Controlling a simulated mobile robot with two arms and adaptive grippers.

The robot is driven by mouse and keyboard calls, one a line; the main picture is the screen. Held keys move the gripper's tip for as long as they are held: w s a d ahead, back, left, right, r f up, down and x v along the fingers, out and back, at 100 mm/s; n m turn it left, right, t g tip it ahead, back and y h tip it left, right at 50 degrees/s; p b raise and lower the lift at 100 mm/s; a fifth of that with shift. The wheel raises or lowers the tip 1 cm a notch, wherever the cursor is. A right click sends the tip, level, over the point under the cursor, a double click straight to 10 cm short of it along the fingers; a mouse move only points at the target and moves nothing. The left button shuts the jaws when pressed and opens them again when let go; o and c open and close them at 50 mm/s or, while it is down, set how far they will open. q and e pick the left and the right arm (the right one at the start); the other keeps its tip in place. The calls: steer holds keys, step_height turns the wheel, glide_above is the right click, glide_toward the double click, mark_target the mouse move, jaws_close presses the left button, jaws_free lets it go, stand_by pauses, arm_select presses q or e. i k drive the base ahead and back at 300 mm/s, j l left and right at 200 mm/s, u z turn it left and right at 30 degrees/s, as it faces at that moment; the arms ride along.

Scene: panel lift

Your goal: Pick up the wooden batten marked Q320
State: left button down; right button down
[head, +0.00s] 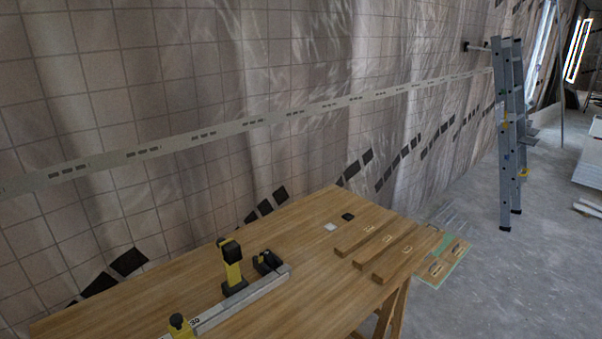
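Several similar wooden battens lie side by side at the right end of the wooden table. The left batten (350,242), the middle batten (370,257) and the right batten (392,266) each carry a small pale label. The labels are too small to read, so I cannot tell which batten is Q320. Neither of my grippers shows in the head view.
A grey bar (225,309) with yellow-black clamps (232,265) lies left of the battens. Small white (330,227) and black (348,217) pieces lie behind. Labelled pieces (436,269) lie beyond the table; a ladder (510,130) stands right.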

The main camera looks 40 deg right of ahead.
mark_target(390, 267)
steer(key=k+z, duration=0.15)
steer(key=z, duration=1.85)
steer(key=u, duration=0.6)
steer(key=i+l+u, duration=0.2)
steer(key=l+u, duration=0.25)
steer(key=i+l+u, duration=0.15)
steer(key=l+u, duration=1.15)
steer(key=i+l, duration=0.05)
steer(key=l, duration=0.05)
